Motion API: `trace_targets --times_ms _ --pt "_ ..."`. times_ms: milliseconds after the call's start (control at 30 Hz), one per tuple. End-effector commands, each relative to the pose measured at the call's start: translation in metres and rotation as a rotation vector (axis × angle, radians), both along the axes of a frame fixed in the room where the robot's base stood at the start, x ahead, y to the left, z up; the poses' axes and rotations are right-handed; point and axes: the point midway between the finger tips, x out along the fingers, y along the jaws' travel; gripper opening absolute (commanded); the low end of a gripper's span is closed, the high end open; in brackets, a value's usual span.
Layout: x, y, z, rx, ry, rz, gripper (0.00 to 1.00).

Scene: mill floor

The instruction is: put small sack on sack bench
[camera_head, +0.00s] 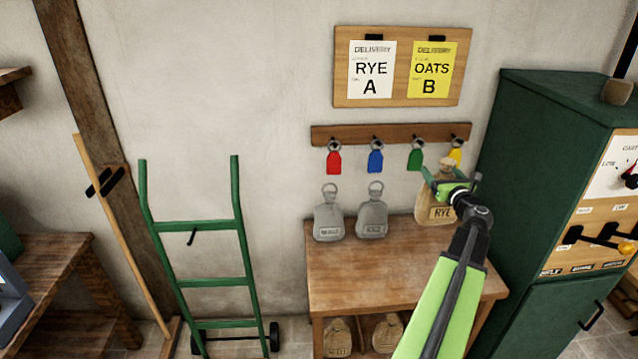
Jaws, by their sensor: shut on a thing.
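A small tan sack (432,206) with the word RYE on it is upright at the back right of a wooden bench (385,270). My gripper (447,178) is shut on the upper part of this sack and partly hides it. The sack's bottom is close to the bench top's back edge; I cannot tell whether it touches the wood. Two more tan sacks (339,338) (388,333) sit on the bench's lower shelf.
Two grey ringed weights (328,220) (372,215) stand at the bench's back left. Coloured tags hang from a key rail (390,134) above, under a delivery board (340,85). A green cabinet (535,140) stands right, a green hand truck (200,226) left. The bench's front is clear.

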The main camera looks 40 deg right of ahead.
Motion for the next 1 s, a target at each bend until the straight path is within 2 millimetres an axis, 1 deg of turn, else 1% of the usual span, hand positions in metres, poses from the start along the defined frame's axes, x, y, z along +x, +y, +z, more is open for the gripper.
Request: trace_targets --times_ms 167,267,367,600,700,800,933,1000 --pt "-0.005 -0.005 -0.004 0.000 -0.001 -0.008 0.06" --pt "-0.004 -0.009 -0.016 0.000 -0.001 -0.010 0.06" --pt "-0.001 -0.017 -0.036 0.000 -0.001 -0.012 0.06" --pt "0.016 -0.038 -0.101 0.001 -0.001 -0.015 0.06" --pt "0.023 -0.046 -0.122 0.002 -0.001 -0.015 0.06" --pt "0.027 -0.050 -0.130 0.002 -0.001 -0.016 0.06" --pt "0.028 -0.050 -0.129 0.002 -0.001 -0.017 0.06" --pt "0.030 -0.046 -0.132 0.002 -0.001 -0.016 0.06"
